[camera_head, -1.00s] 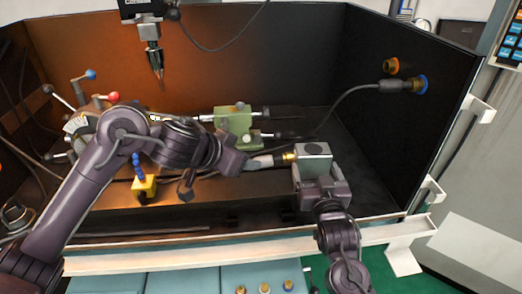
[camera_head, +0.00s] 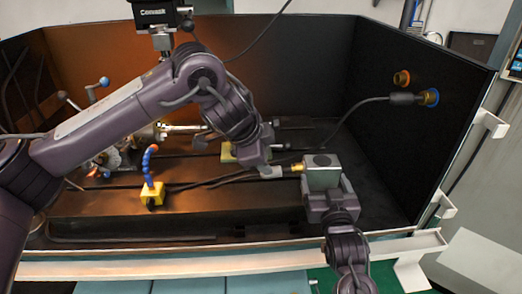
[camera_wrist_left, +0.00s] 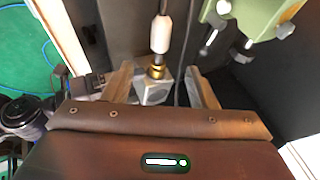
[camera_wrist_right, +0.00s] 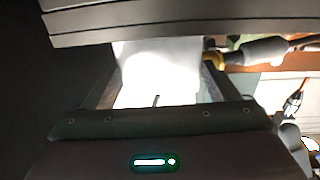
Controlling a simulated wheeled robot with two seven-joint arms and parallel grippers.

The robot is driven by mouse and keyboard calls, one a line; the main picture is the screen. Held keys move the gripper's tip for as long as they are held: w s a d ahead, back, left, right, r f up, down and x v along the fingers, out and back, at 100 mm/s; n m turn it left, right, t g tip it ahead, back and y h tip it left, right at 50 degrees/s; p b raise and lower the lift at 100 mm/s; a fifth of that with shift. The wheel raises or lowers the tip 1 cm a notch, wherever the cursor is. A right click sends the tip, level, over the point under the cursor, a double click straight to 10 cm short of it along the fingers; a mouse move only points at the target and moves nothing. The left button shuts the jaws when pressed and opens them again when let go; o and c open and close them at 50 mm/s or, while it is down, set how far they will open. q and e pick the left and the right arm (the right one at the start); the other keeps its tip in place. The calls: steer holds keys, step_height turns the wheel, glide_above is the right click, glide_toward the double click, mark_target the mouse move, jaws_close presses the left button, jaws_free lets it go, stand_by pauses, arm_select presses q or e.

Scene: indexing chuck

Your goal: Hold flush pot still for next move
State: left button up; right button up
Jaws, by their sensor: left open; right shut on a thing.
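The flush pot (camera_head: 321,173) is a grey box with a round dark spot on top and a brass fitting (camera_head: 297,167) on its left side. My right gripper (camera_head: 328,188) is shut on it from the front, and the pot also shows bright between the fingers in the right wrist view (camera_wrist_right: 158,75). A pale hose plug (camera_head: 271,172) meets the brass fitting; it also shows in the left wrist view (camera_wrist_left: 161,34). My left gripper (camera_head: 266,157) is open above and left of the plug, its fingers apart with the plug between them in its own view.
A dark hose runs left from the plug; a cable hangs from the right wall port (camera_head: 430,97). A yellow block with a blue jointed nozzle (camera_head: 152,194) stands on the machine bed. The indexing chuck (camera_head: 112,157) is at left, partly behind my left arm. The white front rail (camera_head: 200,262) edges the enclosure.

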mark_target(276, 169)
arm_select(q)
steer(key=x, duration=1)
jaws_close()
stand_by(0.4)
steer(key=shift+a+f, duration=0.15)
steer(key=shift+a, duration=0.3)
steer(key=shift+s+a+f, duration=0.15)
steer(key=shift+a+f, duration=0.05)
steer(key=shift+a, duration=0.85)
steer(key=shift+s+a+f, duration=0.15)
steer(key=shift+a, duration=0.9)
